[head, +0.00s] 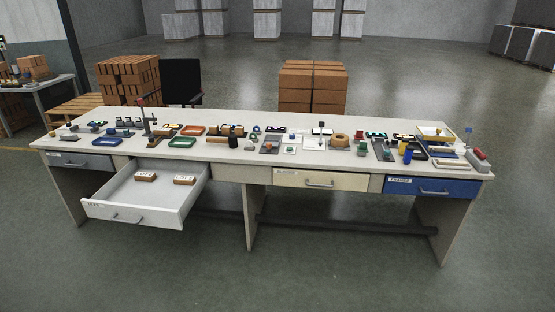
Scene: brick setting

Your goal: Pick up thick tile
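An open white drawer (117,207) juts out from the left part of a long workbench (245,180). Inside lie two small orange-brown blocks with pale labels, a left block (146,176) and a right block (185,180). They lie apart, flat on the drawer floor. The label writing is too small to read, and I cannot tell whether either is the thick tile. Many small items cover the bench top, including flat coloured pieces, too small to identify for sure. My gripper is not in view.
A blue drawer (458,188), a cream drawer (347,181) and a grey drawer (92,163) are shut. Green (183,142) and orange (192,130) trays sit on the bench. The floor in front is clear.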

